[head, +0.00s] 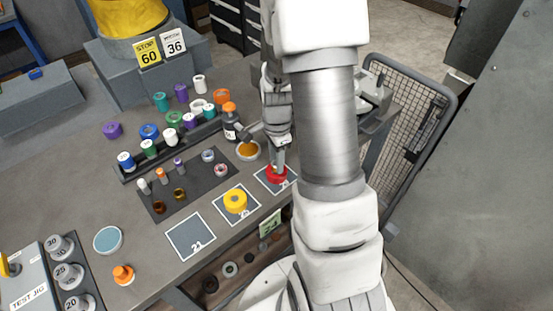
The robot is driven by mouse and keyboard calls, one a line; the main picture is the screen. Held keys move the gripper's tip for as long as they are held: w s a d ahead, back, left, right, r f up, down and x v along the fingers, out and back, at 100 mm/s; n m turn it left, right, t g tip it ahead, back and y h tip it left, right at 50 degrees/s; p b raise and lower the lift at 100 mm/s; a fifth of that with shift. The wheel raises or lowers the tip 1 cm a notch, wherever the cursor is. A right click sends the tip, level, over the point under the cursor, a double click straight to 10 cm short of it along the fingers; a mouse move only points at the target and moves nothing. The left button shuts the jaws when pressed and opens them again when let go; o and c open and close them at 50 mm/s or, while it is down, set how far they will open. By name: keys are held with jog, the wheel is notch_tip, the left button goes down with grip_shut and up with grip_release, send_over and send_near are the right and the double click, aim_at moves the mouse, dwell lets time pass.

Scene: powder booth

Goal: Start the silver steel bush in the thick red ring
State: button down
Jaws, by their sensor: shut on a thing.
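The thick red ring (277,176) lies on a dark, white-edged square at the right front of the table. My gripper (279,165) points down right at the ring and is shut on a small grey piece, which I take for the silver steel bush. The bush is mostly hidden by the fingers. I cannot tell whether its lower end is inside the ring's hole or just above it.
A yellow ring (235,200) sits on the neighbouring square, and another square (190,237) is empty. A rack of coloured bushes (125,177) lies further left.

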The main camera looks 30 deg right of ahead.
jog(key=shift+f+b, duration=0.35)
jog(key=shift+f, duration=0.1)
jog(key=shift+c, duration=2.4)
grip_release()
notch_tip(320, 180, up, 17)
jog(key=p, duration=0.1)
jog(key=shift+r, duration=0.2)
jog(key=s+a+r+n+t, duration=0.2)
jog(key=s+a+r+n, duration=0.3)
jog(key=n, duration=0.4)
jog(key=s+a+r+n+t, duration=0.3)
jog(key=s+a+r+n, duration=0.2)
jog(key=s+a+n, duration=0.2)
jog(key=s+n, duration=0.2)
jog(key=shift+a+n+t, duration=0.25)
jog(key=shift+n+t, duration=0.05)
jog(key=shift+n, duration=0.1)
